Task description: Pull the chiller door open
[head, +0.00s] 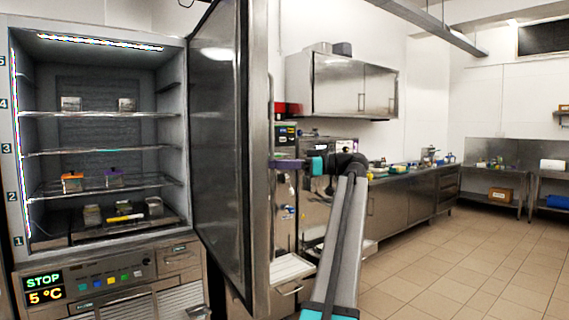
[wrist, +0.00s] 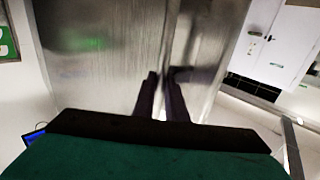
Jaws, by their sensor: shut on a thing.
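The chiller (head: 100,262) stands at the left in the head view, with its door (head: 218,130) swung wide open toward me, hinged on the cabinet's right side. The door's vertical handle (head: 271,105) is on its outer face near the free edge. My gripper (head: 273,163) is shut on the handle, reaching it from the right. In the wrist view my gripper (wrist: 166,76) points at the steel door face (wrist: 95,60); the handle between the fingertips is hard to make out there.
Inside the chiller, wire shelves (head: 100,114) hold several small containers. A machine (head: 286,190) and a long steel counter (head: 400,200) stand beyond the door. A wall cabinet (head: 345,85) hangs above. The tiled floor (head: 450,275) at the right is clear.

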